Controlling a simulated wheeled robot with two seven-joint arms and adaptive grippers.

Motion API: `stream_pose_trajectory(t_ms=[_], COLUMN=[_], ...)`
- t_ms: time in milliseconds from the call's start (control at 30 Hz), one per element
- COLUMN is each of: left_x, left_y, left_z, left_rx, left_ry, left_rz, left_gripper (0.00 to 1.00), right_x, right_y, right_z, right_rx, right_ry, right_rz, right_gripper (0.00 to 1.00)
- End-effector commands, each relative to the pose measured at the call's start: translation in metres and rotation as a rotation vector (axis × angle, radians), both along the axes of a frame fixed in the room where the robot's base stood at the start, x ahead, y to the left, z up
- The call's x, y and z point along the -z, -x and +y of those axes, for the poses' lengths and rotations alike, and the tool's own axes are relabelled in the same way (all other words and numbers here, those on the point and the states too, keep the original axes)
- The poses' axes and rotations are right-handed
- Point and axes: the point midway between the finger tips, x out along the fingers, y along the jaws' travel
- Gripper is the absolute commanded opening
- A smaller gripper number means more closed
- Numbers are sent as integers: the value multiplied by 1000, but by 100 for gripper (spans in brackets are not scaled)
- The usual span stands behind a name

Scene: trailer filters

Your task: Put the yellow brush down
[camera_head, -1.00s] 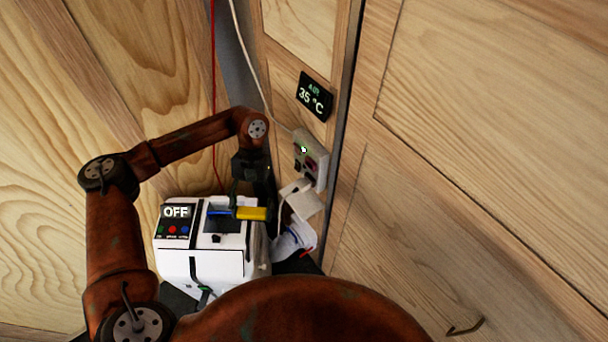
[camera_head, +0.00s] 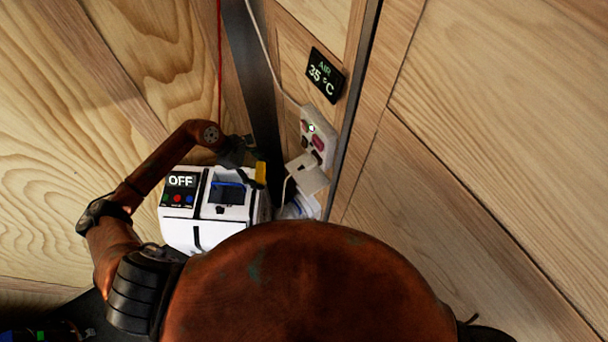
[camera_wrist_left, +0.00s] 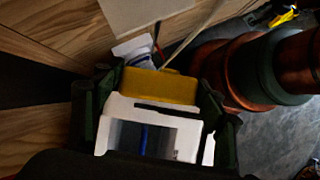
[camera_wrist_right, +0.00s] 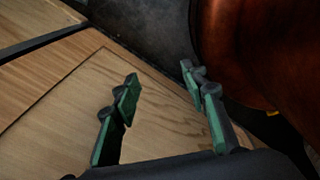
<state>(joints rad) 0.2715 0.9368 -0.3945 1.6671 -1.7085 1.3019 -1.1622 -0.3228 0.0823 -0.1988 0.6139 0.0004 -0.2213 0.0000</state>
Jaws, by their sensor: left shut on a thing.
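The yellow brush (camera_head: 261,172) is a yellow block held by my left gripper (camera_head: 250,167) at the back right edge of the white machine (camera_head: 181,232). In the left wrist view the brush (camera_wrist_left: 160,86) lies crosswise between the two fingers of the left gripper (camera_wrist_left: 155,88). The machine's white frame (camera_wrist_left: 115,128) is right beside or below it; I cannot tell whether they touch. My right gripper (camera_wrist_right: 160,80) is open and empty in the right wrist view, and is not seen in the head view.
The machine has an OFF display (camera_head: 182,180) and a dark opening with a blue strip (camera_head: 228,184). A white socket box (camera_head: 318,137) with a cable and a temperature display (camera_head: 325,74) are on the wooden wall behind. A yellow object (camera_wrist_left: 283,17) lies on the grey floor.

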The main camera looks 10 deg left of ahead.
Motion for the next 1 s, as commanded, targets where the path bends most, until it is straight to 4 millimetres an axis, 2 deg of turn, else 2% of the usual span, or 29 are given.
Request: stream_pose_trajectory(t_ms=[67, 133, 267, 367, 600, 800, 1000], left_x=[5, 7, 8, 7, 6, 6, 8], left_y=[0, 0, -3, -9, -28, -44, -54], left_z=[13, 21, 21, 4, -55, -102, -130], left_rx=[-100, -161, -214, -218, -215, -214, -216], left_ry=[1, 2, 5, 7, 8, 6, 3], left_rz=[1, 0, -3, -4, -2, -3, -2], left_gripper=[46, 46, 46, 46, 46, 46, 46], right_x=[-1, -2, -5, -9, -20, -28, -33], right_y=[-4, -17, -47, -50, -28, -19, -26], right_z=[0, 1, 3, 5, 6, 5, 5], right_rx=[-1, -5, -13, -14, -7, -4, -6], right_ry=[0, -1, -4, -6, -7, -6, -5], right_rz=[-4, -18, -56, -59, -32, -23, -30], right_gripper=[40, 40, 40, 40, 40, 40, 40])
